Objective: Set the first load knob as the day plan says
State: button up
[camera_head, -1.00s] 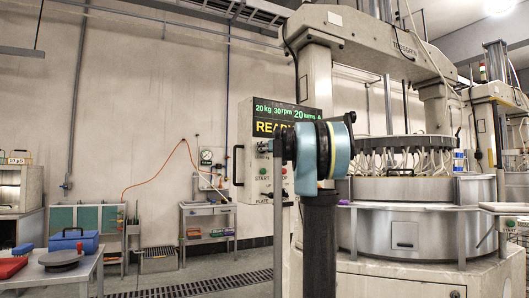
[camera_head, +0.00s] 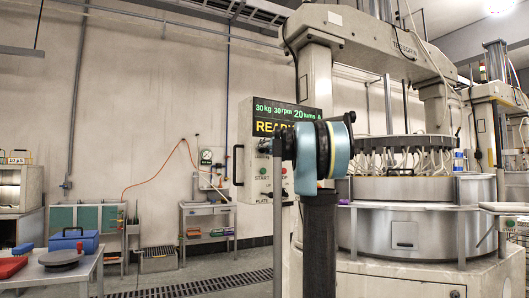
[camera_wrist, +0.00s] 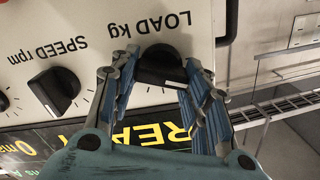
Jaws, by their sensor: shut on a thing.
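The load knob (camera_wrist: 160,62), black with a white pointer line, sits on the panel beside the words LOAD kg in the wrist view, which shows the panel upside down. My gripper (camera_wrist: 155,72) is shut on it, one blue finger on each side. In the head view my gripper (camera_head: 272,146) is at the control panel (camera_head: 251,112), and my wrist hides much of the panel. I see no readable day plan.
The speed knob (camera_wrist: 55,91) is beside the load knob in the wrist view. Green and red buttons are lower on the panel. The lapping machine (camera_head: 410,215) stands at the right. A table (camera_head: 60,272) with a blue box (camera_head: 73,240) is at the lower left.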

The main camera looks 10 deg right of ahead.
jog(key=m, duration=0.6)
jog(key=shift+d+f, duration=0.15)
jog(key=shift+d, duration=0.1)
jog(key=m, duration=0.6)
jog(key=shift+f+m, duration=0.2)
jog(key=shift+m, duration=0.2)
jog(key=o, duration=1.1)
jog(key=shift+w+d+f, duration=0.1)
jog(key=shift+c, duration=0.2)
jog(key=v, duration=1.2)
